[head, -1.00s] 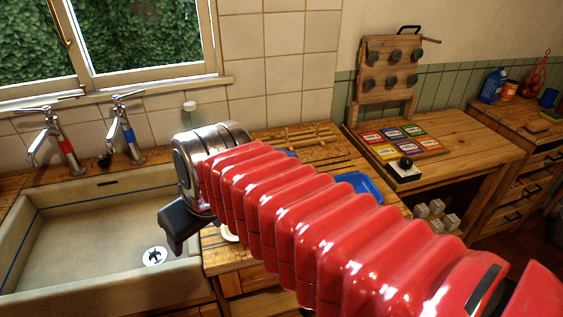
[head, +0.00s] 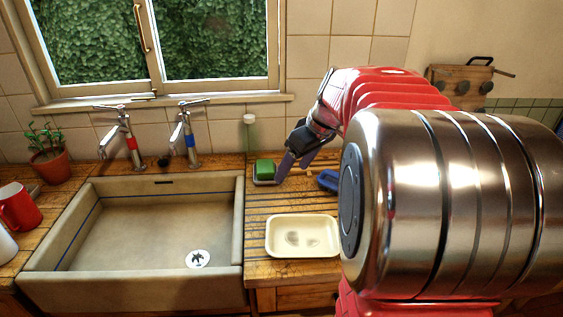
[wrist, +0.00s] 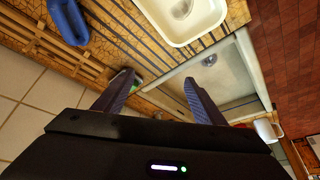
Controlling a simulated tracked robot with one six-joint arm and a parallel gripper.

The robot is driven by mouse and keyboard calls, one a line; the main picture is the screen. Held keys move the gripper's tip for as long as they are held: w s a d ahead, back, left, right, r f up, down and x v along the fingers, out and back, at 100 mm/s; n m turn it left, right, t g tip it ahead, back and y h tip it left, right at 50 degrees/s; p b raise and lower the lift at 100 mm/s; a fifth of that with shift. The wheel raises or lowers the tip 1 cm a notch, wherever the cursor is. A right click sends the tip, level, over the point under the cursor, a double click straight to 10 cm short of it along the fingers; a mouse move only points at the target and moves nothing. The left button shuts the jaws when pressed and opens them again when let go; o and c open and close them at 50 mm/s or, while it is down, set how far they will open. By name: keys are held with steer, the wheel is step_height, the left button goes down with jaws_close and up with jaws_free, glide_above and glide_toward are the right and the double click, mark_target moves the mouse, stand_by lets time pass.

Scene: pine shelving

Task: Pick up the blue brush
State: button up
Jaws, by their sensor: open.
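A blue object (head: 327,180), which I take to be the blue brush, lies on the wooden counter right of the sink, partly hidden by my arm in the head view. In the wrist view the blue brush (wrist: 68,20) is at the top left, chunky and rounded, cut off by the picture edge; no bristles show. My gripper (head: 292,168) is open with nothing between its fingers, to the left of the brush and apart from it. In the wrist view my gripper (wrist: 158,80) points between the counter and the sink, away from the brush.
A green sponge (head: 265,168) in a small dish is close to my left fingertip. A cream basin (head: 301,236) stands on the grooved drainboard in front. The sink (head: 140,230) is left; taps (head: 187,140) rise behind it. A wooden rack (wrist: 45,40) lies near the brush.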

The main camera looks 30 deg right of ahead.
steer(key=shift+n+t, duration=0.6)
steer(key=shift+t, duration=0.2)
steer(key=d+f, duration=0.2)
steer(key=d, duration=0.5)
steer(key=d+f, duration=0.2)
steer(key=d, duration=0.5)
steer(key=d+f, duration=0.1)
steer(key=d, duration=0.6)
steer(key=shift+s+d+f, duration=0.1)
steer(key=shift+d+f, duration=0.25)
steer(key=shift+f, duration=0.05)
steer(key=shift+f, duration=0.1)
glide_above(328, 180)
steer(key=s, duration=0.3)
steer(key=f, duration=0.6)
steer(key=shift+d+f, duration=0.25)
steer(key=shift+d, duration=0.1)
steer(key=shift+w+f, duration=0.25)
steer(key=shift+f, duration=0.05)
steer(key=shift+x, duration=2.6)
